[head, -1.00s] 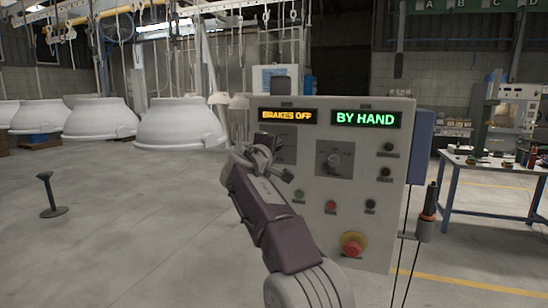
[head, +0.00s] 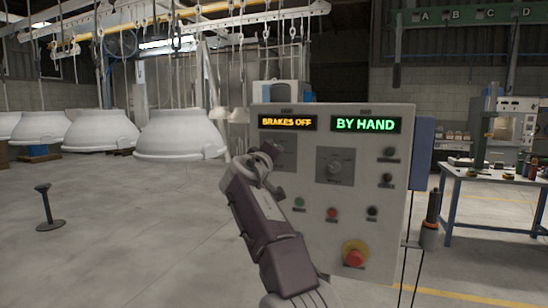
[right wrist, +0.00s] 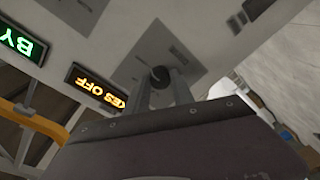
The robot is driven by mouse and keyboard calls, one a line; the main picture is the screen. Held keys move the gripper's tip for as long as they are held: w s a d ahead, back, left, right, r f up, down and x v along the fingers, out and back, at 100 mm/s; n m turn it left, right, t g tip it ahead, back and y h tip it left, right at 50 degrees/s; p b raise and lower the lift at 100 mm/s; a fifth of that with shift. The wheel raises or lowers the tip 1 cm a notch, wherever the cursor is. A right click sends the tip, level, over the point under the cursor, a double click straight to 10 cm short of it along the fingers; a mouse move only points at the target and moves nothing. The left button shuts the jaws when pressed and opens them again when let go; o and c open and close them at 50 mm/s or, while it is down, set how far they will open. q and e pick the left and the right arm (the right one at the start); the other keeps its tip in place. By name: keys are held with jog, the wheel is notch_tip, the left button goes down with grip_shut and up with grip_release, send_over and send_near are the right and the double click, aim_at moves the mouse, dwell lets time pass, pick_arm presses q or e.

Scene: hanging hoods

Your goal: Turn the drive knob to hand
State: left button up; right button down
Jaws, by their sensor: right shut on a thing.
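The control box (head: 389,240) has a green lit BY HAND display (head: 365,125) and an amber BRAKES OFF display (head: 287,123). A knob (head: 334,168) on a grey plate sits below BY HAND; its small lettering is unreadable. A second knob plate (head: 289,150) sits below BRAKES OFF, partly hidden by my right gripper (head: 264,158). In the right wrist view, a dark round knob (right wrist: 160,76) sits between the fingertips of my right gripper (right wrist: 161,88), which is shut on it, beside the BRAKES OFF display (right wrist: 97,88). My left gripper is out of view.
Small buttons and a red emergency button (head: 354,257) are on the box's lower face. White hoods (head: 180,130) hang at left. A black floor stand (head: 47,208) is at far left, and a workbench (head: 497,181) at right. The floor at left is open.

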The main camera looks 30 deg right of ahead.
jog(key=shift+r, duration=0.2)
jog(key=c, duration=1.1)
grip_release()
jog(key=shift+w+f, duration=0.1)
jog(key=shift+f, duration=0.1)
jog(key=b+v, duration=0.3)
jog(key=v, duration=0.6)
jog(key=shift+b, duration=0.35)
